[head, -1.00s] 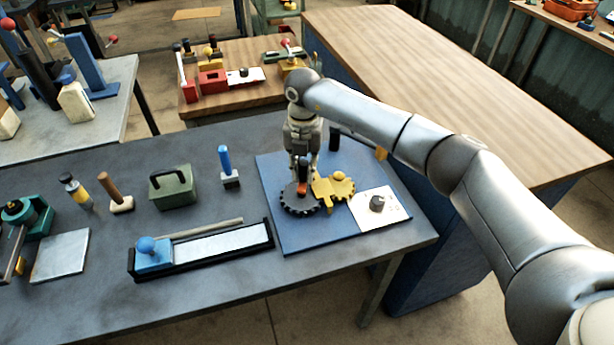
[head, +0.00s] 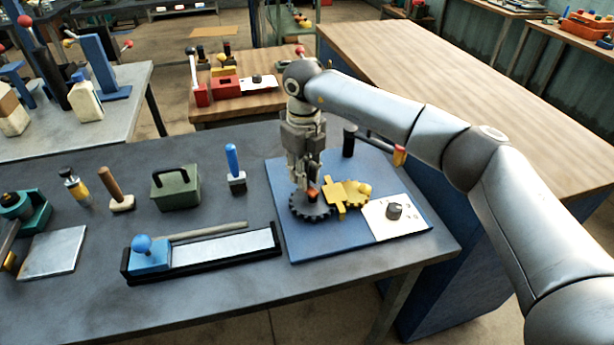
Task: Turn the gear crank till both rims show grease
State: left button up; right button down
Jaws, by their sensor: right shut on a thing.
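The dark toothed gear (head: 311,209) lies flat on a blue board (head: 315,247) at the right of the bench. I cannot make out grease on either rim at this size. My left gripper is out of view.
A white plate with a dark knob (head: 394,211) lies at the board's right. A long black tray (head: 268,252) and a green box (head: 175,188) stand left.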

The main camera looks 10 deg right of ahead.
aim_at(301, 202)
jog(key=n, duration=0.1)
jog(key=n+b, duration=0.1)
jog(key=n, duration=0.1)
jog(key=shift+s+a+n, duration=0.3)
jog(key=shift+a+n, duration=0.1)
jog(key=n, duration=0.1)
jog(key=n+b, duration=0.1)
jog(key=shift+s+a+n, duration=0.2)
jog(key=shift+s+n, duration=0.1)
jog(key=shift+n, duration=0.1)
jog(key=n, duration=0.1)
jog(key=n+b, duration=0.1)
jog(key=n, duration=0.1)
jog(key=shift+s+a+b, duration=0.15)
jog(key=shift+s+b, duration=0.15)
jog(key=shift+s, duration=0.1)
jog(key=shift+s+n+b, duration=0.15)
jog(key=shift+n+b, duration=0.05)
jog(key=shift+n, duration=0.55)
jog(key=shift+s+n+b, duration=0.15)
jog(key=shift+n, duration=0.6)
jog(key=c, duration=1.3)
grip_release()
notch_tip(301, 202, up, 12)
jog(key=shift+r, duration=0.1)
